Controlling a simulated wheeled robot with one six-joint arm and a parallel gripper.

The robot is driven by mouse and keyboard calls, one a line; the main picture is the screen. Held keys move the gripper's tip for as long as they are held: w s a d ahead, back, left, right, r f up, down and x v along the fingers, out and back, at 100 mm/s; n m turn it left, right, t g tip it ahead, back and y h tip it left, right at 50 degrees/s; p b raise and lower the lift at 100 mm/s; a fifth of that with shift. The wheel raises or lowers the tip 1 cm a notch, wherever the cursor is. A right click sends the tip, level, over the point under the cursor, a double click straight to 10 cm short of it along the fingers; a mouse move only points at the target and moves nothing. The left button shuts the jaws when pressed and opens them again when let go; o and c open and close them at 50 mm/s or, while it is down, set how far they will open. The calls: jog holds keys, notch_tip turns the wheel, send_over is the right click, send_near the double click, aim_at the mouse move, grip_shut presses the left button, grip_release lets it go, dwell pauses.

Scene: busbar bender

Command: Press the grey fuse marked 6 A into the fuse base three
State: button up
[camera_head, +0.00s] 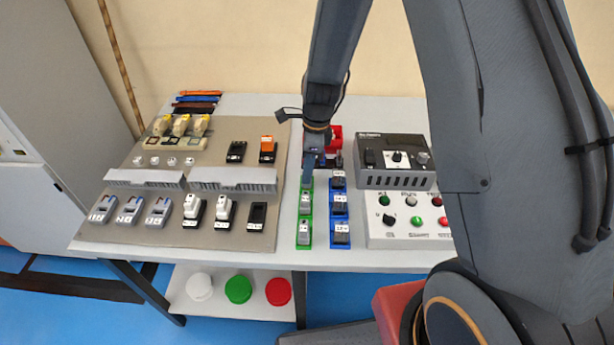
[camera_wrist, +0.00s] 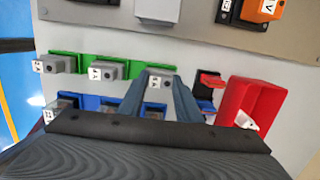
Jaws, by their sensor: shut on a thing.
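My gripper (camera_head: 308,177) points down at the back end of the green rack (camera_head: 296,243). In the wrist view its two fingers (camera_wrist: 161,85) are shut on a grey fuse (camera_wrist: 159,78) with a white label, which I cannot read surely. That fuse is still at its place in the green rack; whether it is lifted at all I cannot tell. Two more grey fuses (camera_head: 305,201) (camera_head: 303,230) stand in the same rack. On the beige board, two black bases hold white fuses (camera_head: 193,205) (camera_head: 225,207). The third black base (camera_head: 258,216), at the right of that row, looks empty.
A blue rack (camera_head: 340,221) with dark grey fuses stands right beside the green one. A red bin (camera_head: 334,136) is behind. A control box (camera_head: 396,160) is at the right. A black and an orange block (camera_head: 267,150) and a grey duct (camera_head: 233,187) are on the board.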

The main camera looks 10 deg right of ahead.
jog(key=shift+r, duration=0.1)
notch_tip(320, 180, up, 10)
jog(key=b, duration=0.2)
dwell(0.4)
dwell(0.9)
